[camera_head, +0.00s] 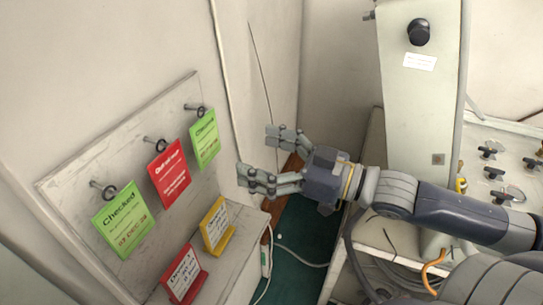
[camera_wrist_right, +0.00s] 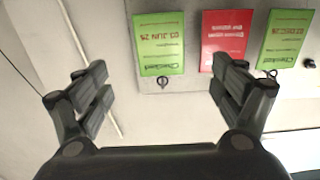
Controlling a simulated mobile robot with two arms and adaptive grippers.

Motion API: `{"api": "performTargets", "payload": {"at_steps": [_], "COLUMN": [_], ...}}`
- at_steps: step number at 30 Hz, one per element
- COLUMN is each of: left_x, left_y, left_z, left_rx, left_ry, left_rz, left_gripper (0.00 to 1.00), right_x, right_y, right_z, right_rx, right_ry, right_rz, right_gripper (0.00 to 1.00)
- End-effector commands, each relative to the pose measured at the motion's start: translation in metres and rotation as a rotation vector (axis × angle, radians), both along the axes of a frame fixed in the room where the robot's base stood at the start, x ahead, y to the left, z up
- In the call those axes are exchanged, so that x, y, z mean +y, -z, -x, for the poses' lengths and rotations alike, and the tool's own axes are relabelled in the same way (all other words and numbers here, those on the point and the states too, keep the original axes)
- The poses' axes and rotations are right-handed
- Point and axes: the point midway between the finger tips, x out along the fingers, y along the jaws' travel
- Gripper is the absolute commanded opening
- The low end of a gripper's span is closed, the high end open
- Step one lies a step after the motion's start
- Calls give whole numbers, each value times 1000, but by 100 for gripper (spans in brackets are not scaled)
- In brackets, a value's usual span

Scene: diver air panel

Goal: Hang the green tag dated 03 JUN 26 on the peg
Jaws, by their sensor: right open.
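The green tag dated 03 JUN 26 (camera_wrist_right: 157,45) appears upside down at left in the right wrist view. In the head view, the rightmost green tag (camera_head: 204,140) hangs by its ring at the rightmost peg (camera_head: 196,108) of the board; its date is too small to read there. A red tag (camera_head: 170,174) hangs at the middle peg (camera_head: 153,141). Another green "Checked" tag (camera_head: 123,219) hangs at the left peg (camera_head: 104,188). My right gripper (camera_head: 260,155) is open and empty, to the right of the board and apart from the tags. My left gripper is out of view.
The worn pale board (camera_head: 75,190) leans at the wall. On the ledge (camera_head: 238,252) below stand a yellow card stand (camera_head: 216,226) and a red one (camera_head: 183,274). A grey panel cabinet (camera_head: 415,110) with a black knob stands at right. White cables hang by the ledge.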

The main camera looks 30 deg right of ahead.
Motion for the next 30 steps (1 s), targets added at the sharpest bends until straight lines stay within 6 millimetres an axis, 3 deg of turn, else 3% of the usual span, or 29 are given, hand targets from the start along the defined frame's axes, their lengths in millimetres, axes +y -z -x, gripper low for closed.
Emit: {"api": "performTargets", "payload": {"at_steps": [25,30], "left_x": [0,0], "left_y": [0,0], "left_z": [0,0], "left_rx": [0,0], "left_ry": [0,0], "left_rz": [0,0], "left_gripper": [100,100], "right_x": [-12,-27], "right_y": [1,26], "right_z": [16,13], "right_rx": [1,48], "right_ry": [0,72], "right_rz": [2,43], "right_gripper": [88,88]}}
